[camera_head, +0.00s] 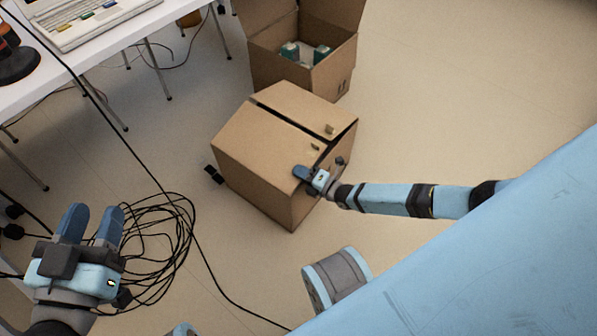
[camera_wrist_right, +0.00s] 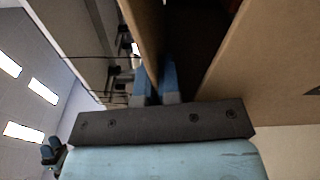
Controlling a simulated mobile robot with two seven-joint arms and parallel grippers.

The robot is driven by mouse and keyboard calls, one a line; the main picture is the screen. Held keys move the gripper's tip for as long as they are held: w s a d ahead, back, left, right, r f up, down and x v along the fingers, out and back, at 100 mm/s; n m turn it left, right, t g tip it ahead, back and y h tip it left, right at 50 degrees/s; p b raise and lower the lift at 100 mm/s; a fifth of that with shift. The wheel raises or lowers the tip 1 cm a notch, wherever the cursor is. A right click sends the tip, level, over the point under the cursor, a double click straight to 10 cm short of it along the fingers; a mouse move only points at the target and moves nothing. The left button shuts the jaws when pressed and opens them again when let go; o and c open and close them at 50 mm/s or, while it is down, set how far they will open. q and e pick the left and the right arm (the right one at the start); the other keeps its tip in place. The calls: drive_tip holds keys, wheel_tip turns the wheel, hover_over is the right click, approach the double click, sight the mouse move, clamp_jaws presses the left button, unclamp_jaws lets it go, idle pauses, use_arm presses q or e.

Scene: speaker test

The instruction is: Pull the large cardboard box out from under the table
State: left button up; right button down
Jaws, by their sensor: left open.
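A large brown cardboard box (camera_head: 262,143) stands on the floor in the middle of the head view, right of the table (camera_head: 120,30) and not under its top. A dark gap runs between its top flaps. My right gripper (camera_head: 306,174) is at the box's near right upper edge. In the right wrist view the fingers (camera_wrist_right: 155,88) stand close together with a cardboard panel (camera_wrist_right: 143,30) running between them; the dark inside of the box shows beside it. My left gripper (camera_head: 90,224) is open and empty at the lower left, away from the box.
An open cardboard box (camera_head: 285,75) with bottles in it stands just behind. Black cables (camera_head: 160,235) lie coiled on the floor beside my left gripper, one running toward the front. Thin table legs (camera_head: 158,70) stand at the left. The floor (camera_head: 450,110) at the right is clear.

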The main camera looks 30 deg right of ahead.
use_arm(q)
drive_tip(key=shift+s, duration=0.15)
use_arm(e)
drive_tip(key=shift+s+d, duration=0.1)
drive_tip(key=shift+s, duration=0.05)
drive_tip(key=c, duration=1.2)
unclamp_jaws()
drive_tip(key=shift+c, duration=0.2)
use_arm(q)
drive_tip(key=shift+r, duration=0.1)
use_arm(e)
drive_tip(key=shift+s+d, duration=0.1)
drive_tip(key=shift+s, duration=0.1)
use_arm(q)
drive_tip(key=s+n+p, duration=0.1)
drive_tip(key=d+n+g+p, duration=0.1)
drive_tip(key=p, duration=0.1)
drive_tip(key=s+n+p, duration=0.1)
drive_tip(key=p, duration=0.1)
drive_tip(key=shift+s+d+f+g+y, duration=0.25)
drive_tip(key=shift+s+f+g+y, duration=0.05)
drive_tip(key=shift+f+y, duration=0.1)
use_arm(e)
drive_tip(key=v, duration=1.3)
